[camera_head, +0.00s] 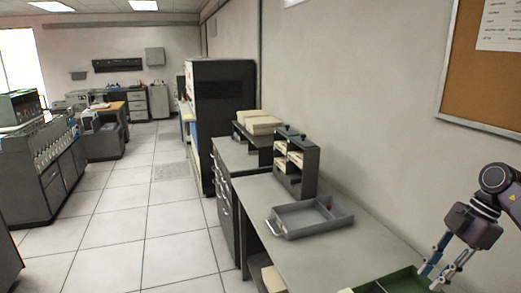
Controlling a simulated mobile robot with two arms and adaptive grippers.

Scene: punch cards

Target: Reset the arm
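My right arm comes in from the right edge, and its gripper (430,279) points down and to the left at the bottom right. Its two bluish fingers are apart with a gap between them, and I see nothing held. The fingertips overlap the edge of a green tray (393,284) in the picture; I cannot tell whether they touch it. The tray is cut off by the bottom edge. My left arm and gripper are not in view.
A grey desk (300,262) runs along the wall. On it are a grey tray (290,232) with a handle and a dark card rack (309,165). A corkboard (480,90) hangs above my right arm. A tall black cabinet (225,95) stands behind.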

